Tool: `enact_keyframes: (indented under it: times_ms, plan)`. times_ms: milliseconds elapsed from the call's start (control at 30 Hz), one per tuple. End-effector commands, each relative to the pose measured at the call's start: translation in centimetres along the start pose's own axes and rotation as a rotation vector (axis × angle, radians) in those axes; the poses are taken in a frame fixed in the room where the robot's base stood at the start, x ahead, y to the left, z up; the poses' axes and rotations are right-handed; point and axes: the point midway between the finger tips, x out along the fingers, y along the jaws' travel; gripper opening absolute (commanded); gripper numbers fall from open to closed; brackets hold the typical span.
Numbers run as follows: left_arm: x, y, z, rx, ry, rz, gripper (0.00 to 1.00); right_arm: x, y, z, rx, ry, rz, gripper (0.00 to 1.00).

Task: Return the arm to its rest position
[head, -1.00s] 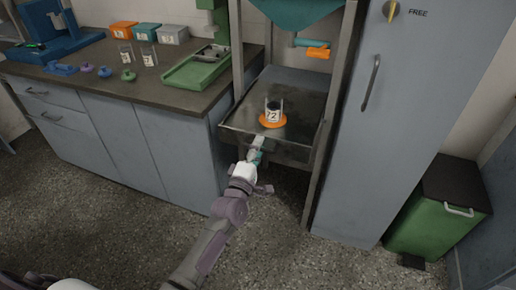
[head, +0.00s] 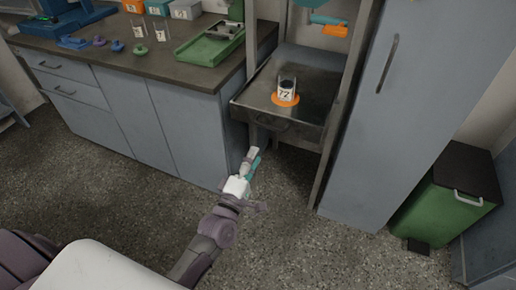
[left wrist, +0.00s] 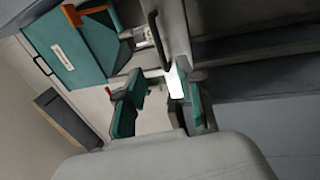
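My left gripper (head: 251,160) is in front of and below the metal tray (head: 252,92) of the tall frame, apart from it. In the left wrist view its two teal fingers (left wrist: 162,103) stand apart with nothing between them. A clear container with a dark filling and a "72"-like label (head: 287,90) stands upright on an orange disc (head: 285,100) on the tray. The container also shows, small, in the left wrist view (left wrist: 143,38). My right gripper is not in view.
The counter (head: 130,62) at left holds a green tray device (head: 208,48), beakers and small coloured parts. A grey cabinet (head: 365,130) and a green bin (head: 445,205) stand at right. The speckled floor (head: 300,245) around my arm is clear.

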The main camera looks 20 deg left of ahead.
Motion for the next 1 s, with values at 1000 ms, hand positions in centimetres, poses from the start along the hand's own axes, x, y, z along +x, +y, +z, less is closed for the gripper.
enact_keyframes:
  times_ms: [1000]
  plan:
    - [-12.8,-21.9,3.1,0.701,-0.412,-0.628,0.37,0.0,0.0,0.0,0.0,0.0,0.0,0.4]
